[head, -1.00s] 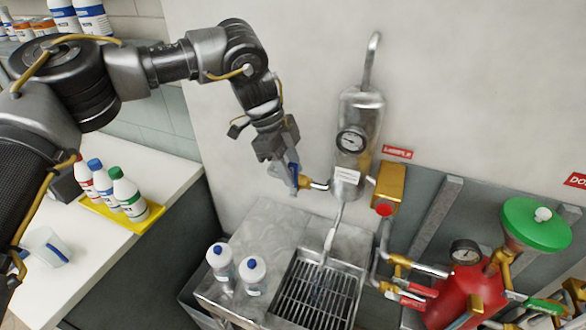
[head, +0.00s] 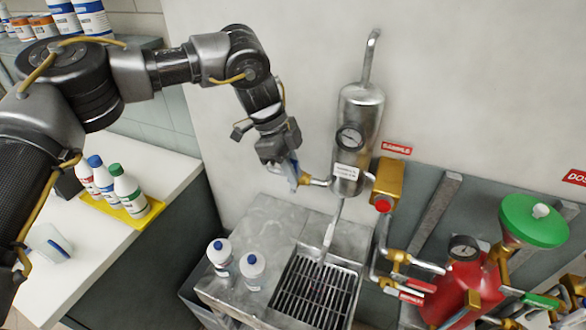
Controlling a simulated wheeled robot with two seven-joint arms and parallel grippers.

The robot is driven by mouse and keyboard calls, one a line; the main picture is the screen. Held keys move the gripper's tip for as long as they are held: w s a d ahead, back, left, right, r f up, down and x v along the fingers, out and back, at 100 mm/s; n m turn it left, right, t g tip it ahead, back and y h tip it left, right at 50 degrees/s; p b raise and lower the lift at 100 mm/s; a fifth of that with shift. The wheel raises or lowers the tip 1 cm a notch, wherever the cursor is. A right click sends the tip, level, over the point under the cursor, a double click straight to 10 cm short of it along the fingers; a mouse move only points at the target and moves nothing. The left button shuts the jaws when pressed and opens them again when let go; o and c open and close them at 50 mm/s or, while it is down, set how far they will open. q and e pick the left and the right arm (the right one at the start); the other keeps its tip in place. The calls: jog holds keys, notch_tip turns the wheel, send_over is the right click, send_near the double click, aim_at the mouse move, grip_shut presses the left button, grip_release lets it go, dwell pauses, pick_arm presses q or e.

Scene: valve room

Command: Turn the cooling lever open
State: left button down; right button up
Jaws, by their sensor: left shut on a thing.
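My left gripper (head: 285,162) is shut on the blue lever, which is partly hidden by the fingers. The lever points steeply up and to the left from the valve. The cylinder carries a round gauge (head: 349,138) and a white label. My right gripper is not in view.
Two white bottles with blue caps (head: 252,268) stand on the steel sink top, left of the drain grate (head: 314,290). A red tank (head: 465,285) with a green funnel (head: 533,220) stands at right. Several bottles on a yellow tray (head: 140,222) stand on the left counter.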

pick_arm(q)
jog(key=shift+w+a+h, duration=0.1)
jog(key=shift+a+h, duration=0.1)
jog(key=shift+h, duration=0.2)
jog(key=shift+w+a+f+g+h+b, duration=0.2)
jog(key=shift+a+g+h+b, duration=0.25)
jog(key=shift+h, duration=0.5)
jog(key=shift+w+a+f+g+h+b, duration=0.25)
jog(key=shift+a+g+h, duration=0.25)
jog(key=shift+h, duration=0.5)
jog(key=shift+w+a+f+g+h+b, duration=0.2)
jog(key=shift+a+g+h+b, duration=0.15)
jog(key=shift+a+h, duration=0.45)
jog(key=shift+d+h, duration=0.1)
jog(key=shift+h, duration=0.15)
